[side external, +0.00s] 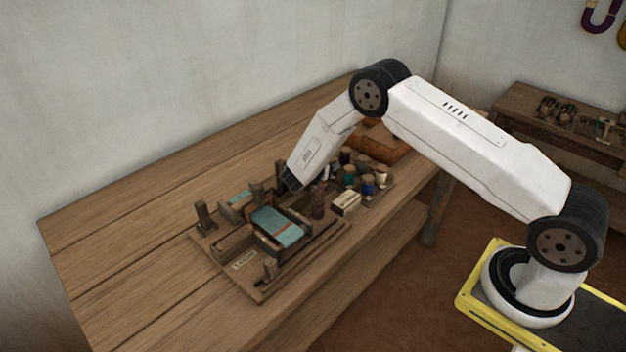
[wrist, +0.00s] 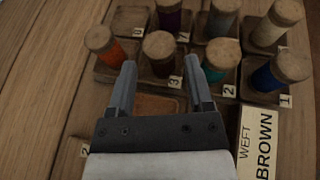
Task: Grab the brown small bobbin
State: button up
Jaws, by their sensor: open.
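In the wrist view a bobbin with a round wooden top and dark reddish-brown thread (wrist: 162,68) stands upright at the slot marked 3. It looks the closest to brown, though its shade is hard to tell. My gripper (wrist: 160,66) is open, its two fingertips pointing toward this bobbin, one on each side in the picture. I cannot tell the height between them, and nothing is held. In the side view my gripper (side external: 289,184) is over the loom frame, left of the bobbin group; the brown bobbin cannot be singled out there.
Around it stand orange (wrist: 108,52), purple (wrist: 170,20), teal (wrist: 214,73), blue (wrist: 264,79) and cream (wrist: 265,36) bobbins, close together. A card reading WEFT BROWN (wrist: 259,145) is at lower right. The loom (side external: 277,226) with teal cloth sits on the wooden table (side external: 110,235), clear at left.

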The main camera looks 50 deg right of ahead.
aim_at(331, 161)
jog(key=shift+x, duration=1.55)
grip_shut()
jog(key=shift+r, duration=0.1)
jog(key=shift+r, duration=0.7)
jog(key=s+a+r, duration=0.3)
jog(key=s+r, duration=0.8)
jog(key=s, duration=0.2)
jog(key=shift+s+a+r, duration=0.25)
jog(key=shift+a, duration=0.15)
